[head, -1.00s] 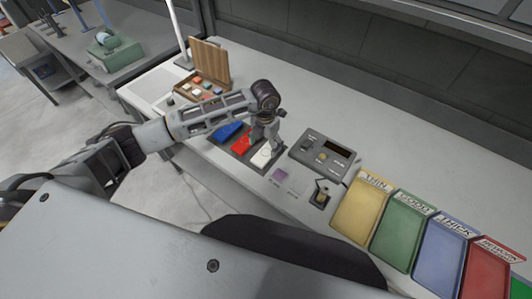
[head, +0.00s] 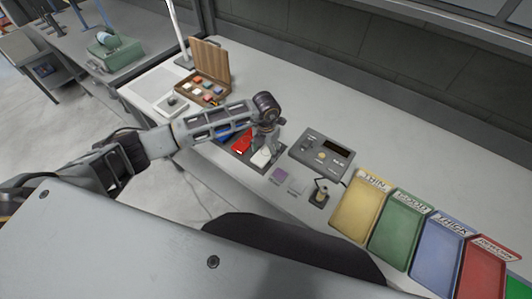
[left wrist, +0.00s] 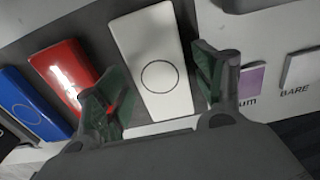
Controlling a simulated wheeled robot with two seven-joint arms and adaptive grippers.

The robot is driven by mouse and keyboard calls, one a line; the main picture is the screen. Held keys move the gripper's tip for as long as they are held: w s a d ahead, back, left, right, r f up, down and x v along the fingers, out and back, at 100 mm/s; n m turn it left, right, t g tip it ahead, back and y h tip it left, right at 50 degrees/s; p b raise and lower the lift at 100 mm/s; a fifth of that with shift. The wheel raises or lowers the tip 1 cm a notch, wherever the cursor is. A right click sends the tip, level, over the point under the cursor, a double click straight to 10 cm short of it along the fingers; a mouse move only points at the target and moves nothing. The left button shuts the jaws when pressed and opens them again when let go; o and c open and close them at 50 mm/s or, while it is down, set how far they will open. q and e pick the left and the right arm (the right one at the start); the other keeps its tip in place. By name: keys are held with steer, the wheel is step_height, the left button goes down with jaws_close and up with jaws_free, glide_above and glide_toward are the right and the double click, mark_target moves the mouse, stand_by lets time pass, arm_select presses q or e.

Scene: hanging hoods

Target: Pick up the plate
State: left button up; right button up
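A white plate (head: 261,157) with a circle outline lies at the right end of a dark holder, beside a red plate (head: 241,145) and a blue plate (head: 229,134). In the left wrist view the white plate (left wrist: 152,62) lies between the fingers, with the red plate (left wrist: 68,72) and blue plate (left wrist: 32,104) to the left. My left gripper (head: 267,146) is above the white plate. Its fingers are apart in the left wrist view (left wrist: 158,92), one on each side of the plate; whether they touch it I cannot tell. My right gripper is not in view.
A control box (head: 322,155) stands right of the holder. Labelled trays, yellow (head: 357,212), green (head: 396,232) and others, line the right side. A wooden case (head: 208,75) stands open at the back left.

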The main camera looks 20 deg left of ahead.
mark_target(266, 152)
arm_select(q)
steer(key=c, duration=0.8)
steer(key=shift+c, duration=0.2)
step_height(266, 152, up, 10)
steer(key=b, duration=0.1)
steer(key=shift+b, duration=0.4)
steer(key=shift+m, duration=0.3)
